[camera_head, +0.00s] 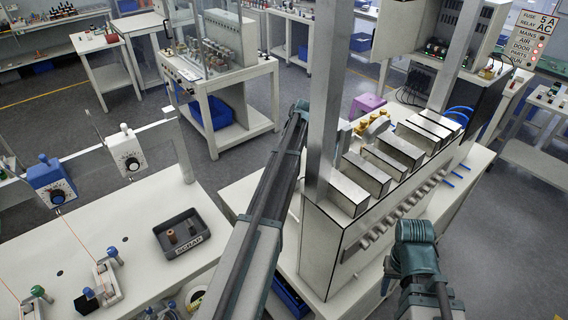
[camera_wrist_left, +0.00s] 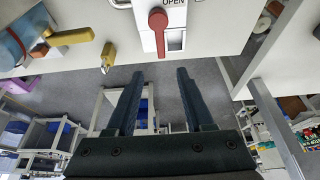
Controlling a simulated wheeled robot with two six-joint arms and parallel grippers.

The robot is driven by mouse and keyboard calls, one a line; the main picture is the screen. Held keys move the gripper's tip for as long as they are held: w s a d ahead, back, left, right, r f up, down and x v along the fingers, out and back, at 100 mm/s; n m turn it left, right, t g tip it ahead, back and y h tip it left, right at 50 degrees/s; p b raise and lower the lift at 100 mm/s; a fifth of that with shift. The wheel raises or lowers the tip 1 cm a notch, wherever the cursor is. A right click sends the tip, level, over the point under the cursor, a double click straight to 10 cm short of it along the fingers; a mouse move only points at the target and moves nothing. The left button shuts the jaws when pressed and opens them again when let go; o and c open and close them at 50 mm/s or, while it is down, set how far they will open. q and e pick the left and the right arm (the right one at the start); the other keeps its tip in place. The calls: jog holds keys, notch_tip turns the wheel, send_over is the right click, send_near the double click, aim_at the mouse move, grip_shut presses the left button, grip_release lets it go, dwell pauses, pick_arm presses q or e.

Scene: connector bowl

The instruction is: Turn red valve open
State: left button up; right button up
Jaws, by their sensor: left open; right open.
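The red valve handle (camera_wrist_left: 158,30) shows in the left wrist view on a white plate, ahead of my left gripper. It is a lever with a round knob, its shaft running down the picture.
A yellow handle (camera_wrist_left: 70,38), a brass padlock-like piece (camera_wrist_left: 107,57) and a blue cylinder (camera_wrist_left: 14,42) are left of the valve. A grey post (camera_wrist_left: 277,125) stands at right. In the head view, a scrap tray (camera_head: 186,234) sits on the left bench.

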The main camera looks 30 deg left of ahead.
pick_arm(q)
jog(key=shift+s+a+f, duration=0.1)
jog(key=shift+s, duration=0.05)
jog(key=b+x, duration=1.3)
jog(key=shift+a+f, duration=0.1)
jog(key=shift+f, duration=0.2)
grip_shut()
dwell(1.1)
